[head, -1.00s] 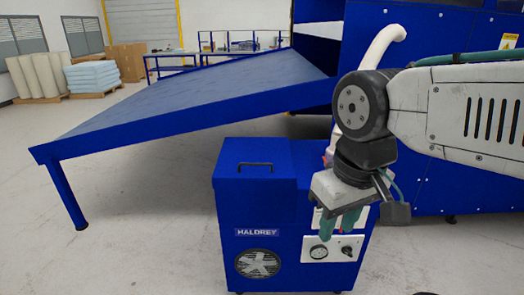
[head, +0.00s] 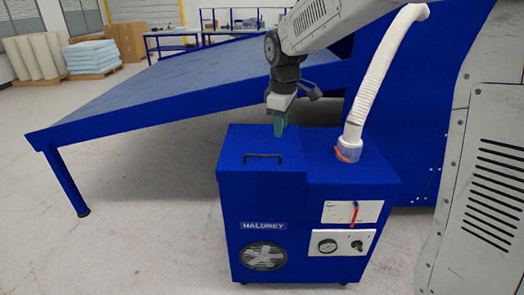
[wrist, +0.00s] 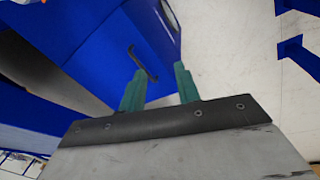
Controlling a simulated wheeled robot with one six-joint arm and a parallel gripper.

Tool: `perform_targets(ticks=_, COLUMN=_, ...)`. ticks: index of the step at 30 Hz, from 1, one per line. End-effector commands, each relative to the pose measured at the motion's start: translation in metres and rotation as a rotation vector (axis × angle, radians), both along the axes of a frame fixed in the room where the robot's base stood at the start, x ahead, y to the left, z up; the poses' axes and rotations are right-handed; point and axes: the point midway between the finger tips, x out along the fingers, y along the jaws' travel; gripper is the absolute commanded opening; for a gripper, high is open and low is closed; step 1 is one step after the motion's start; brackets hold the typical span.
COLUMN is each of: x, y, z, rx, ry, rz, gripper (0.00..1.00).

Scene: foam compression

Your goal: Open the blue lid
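The blue lid (head: 262,148) with a black bar handle (head: 263,157) forms the left top of the blue HALDREY machine (head: 300,215). It lies flat and closed. My gripper (head: 281,130) is above the lid's back right part, behind the handle, pointing down. In the wrist view, the two green fingers of my gripper (wrist: 160,85) are apart with nothing between them. The handle (wrist: 143,62) shows just beyond the left finger, on the blue lid (wrist: 110,60). I cannot tell whether a finger touches the lid.
A white hose (head: 378,85) rises from the machine's right top, beside my arm. A large sloping blue table (head: 190,95) stands behind. A red lever (head: 354,213) and a gauge panel (head: 343,243) are on the front. The floor at left is clear.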

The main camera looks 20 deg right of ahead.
Motion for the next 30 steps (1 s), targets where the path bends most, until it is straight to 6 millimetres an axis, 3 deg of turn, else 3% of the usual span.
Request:
perform_targets(ticks=1, x=0.026, y=0.003, z=-0.018, rx=-0.012, ry=0.007, rz=0.06, gripper=0.33)
perform_targets(ticks=3, x=0.055, y=0.007, z=-0.036, rx=-0.029, ry=0.005, rz=0.14, gripper=0.33)
perform_targets(ticks=9, x=0.109, y=0.015, z=-0.078, rx=-0.063, ry=0.003, rz=0.301, gripper=0.33)
perform_targets(ticks=14, x=0.125, y=0.017, z=-0.095, rx=-0.073, ry=0.0, rz=0.35, gripper=0.33)
perform_targets(ticks=30, x=0.138, y=0.013, z=-0.164, rx=-0.074, ry=0.001, rz=0.352, gripper=0.33)
